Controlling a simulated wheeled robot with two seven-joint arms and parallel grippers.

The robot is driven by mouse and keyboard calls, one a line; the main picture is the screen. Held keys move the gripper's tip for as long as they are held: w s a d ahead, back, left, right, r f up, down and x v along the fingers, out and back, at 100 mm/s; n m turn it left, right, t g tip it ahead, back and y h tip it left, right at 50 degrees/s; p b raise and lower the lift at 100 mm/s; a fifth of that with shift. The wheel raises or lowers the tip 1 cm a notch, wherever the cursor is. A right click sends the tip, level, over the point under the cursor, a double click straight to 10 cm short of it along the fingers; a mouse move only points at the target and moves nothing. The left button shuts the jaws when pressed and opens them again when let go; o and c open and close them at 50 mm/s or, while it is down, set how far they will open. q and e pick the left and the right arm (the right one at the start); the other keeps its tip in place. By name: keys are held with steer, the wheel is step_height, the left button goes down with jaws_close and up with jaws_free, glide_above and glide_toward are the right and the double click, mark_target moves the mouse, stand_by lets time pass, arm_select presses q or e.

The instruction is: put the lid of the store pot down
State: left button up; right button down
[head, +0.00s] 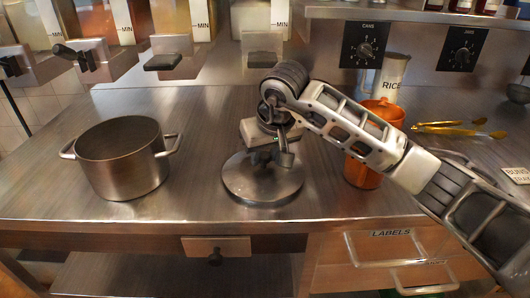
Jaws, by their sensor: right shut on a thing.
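The store pot (120,165) stands open on the left of the steel counter, with a handle on each side. Its round steel lid (262,184) is at the middle of the counter, to the right of the pot. My right gripper (283,158) is over the lid's centre, pointing down, and is shut on it, though its fingers hide the lid's knob. The lid looks level and at or very near the counter top; I cannot tell if it touches. My left gripper is not in view.
An orange container (362,172) stands behind and below my right forearm. A jug marked RICE (392,72) and yellow tongs (458,130) are at the back right. Dispensers with levers (163,62) hang over the back edge. The counter between pot and lid is clear.

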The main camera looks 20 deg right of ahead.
steer(key=shift+f, duration=0.15)
steer(key=c, duration=1.1)
jaws_free()
steer(key=shift+r, duration=0.2)
steer(key=v, duration=1.1)
steer(key=shift+s+r+b, duration=0.2)
steer(key=shift+r+b, duration=0.15)
